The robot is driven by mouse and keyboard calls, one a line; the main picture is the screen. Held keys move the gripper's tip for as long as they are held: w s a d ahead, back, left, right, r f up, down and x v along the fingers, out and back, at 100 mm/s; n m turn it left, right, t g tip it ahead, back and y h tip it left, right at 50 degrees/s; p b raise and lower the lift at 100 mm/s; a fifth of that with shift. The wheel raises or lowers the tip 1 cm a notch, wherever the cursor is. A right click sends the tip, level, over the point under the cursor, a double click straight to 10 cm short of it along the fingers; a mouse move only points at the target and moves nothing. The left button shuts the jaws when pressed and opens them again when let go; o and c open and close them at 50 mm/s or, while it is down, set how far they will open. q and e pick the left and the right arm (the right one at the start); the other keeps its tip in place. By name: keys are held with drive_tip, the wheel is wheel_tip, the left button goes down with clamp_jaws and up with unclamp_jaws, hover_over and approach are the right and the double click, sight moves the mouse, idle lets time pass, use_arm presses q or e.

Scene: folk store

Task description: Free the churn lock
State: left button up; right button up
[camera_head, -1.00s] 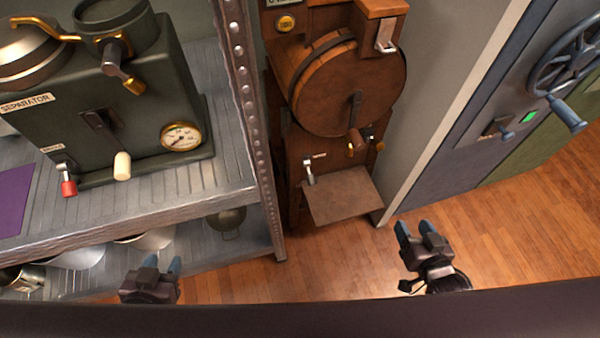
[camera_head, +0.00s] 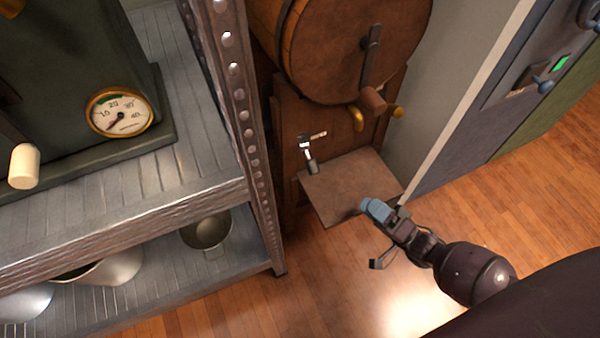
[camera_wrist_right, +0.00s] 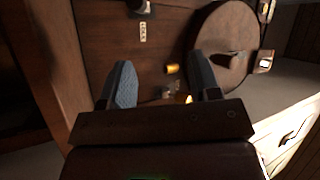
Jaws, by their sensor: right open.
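The wooden churn has a round drum (camera_head: 345,50) with a crank handle (camera_head: 373,99) on its face. A small metal lever (camera_head: 308,155) beside a pale label (camera_head: 318,135) sits on the churn's lower panel, above its shelf; I take it for the churn lock, though the label is too small to read. In the right wrist view the lever (camera_wrist_right: 140,8) is at the top edge, above the label (camera_wrist_right: 143,32). My right gripper (camera_head: 374,208) is by the shelf's right front edge, apart from the lever. Its blue fingers (camera_wrist_right: 163,80) are spread and empty. My left gripper is out of view.
The churn's wooden shelf (camera_head: 345,185) juts out below the lever. A metal rack (camera_head: 238,110) stands close on the left, holding a separator with a gauge (camera_head: 119,112). A grey door (camera_head: 470,140) is on the right. The wooden floor (camera_head: 330,280) in front is clear.

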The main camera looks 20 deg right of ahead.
drive_tip(key=w, duration=0.1)
drive_tip(key=b, duration=0.2)
approach(314, 168)
drive_tip(key=w, duration=0.1)
drive_tip(key=w+a, duration=0.2)
drive_tip(key=w, duration=0.1)
drive_tip(key=x, duration=0.4)
drive_tip(key=shift+w+a+r+b, duration=0.1)
drive_tip(key=shift+w+a+b, duration=0.05)
drive_tip(key=shift+w+b, duration=0.15)
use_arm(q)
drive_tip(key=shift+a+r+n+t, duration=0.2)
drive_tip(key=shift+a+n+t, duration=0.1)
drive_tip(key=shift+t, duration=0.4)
use_arm(e)
drive_tip(key=shift+w+a+r, duration=0.25)
drive_tip(key=shift+w, duration=0.2)
drive_tip(key=shift+c, duration=0.3)
clamp_jaws()
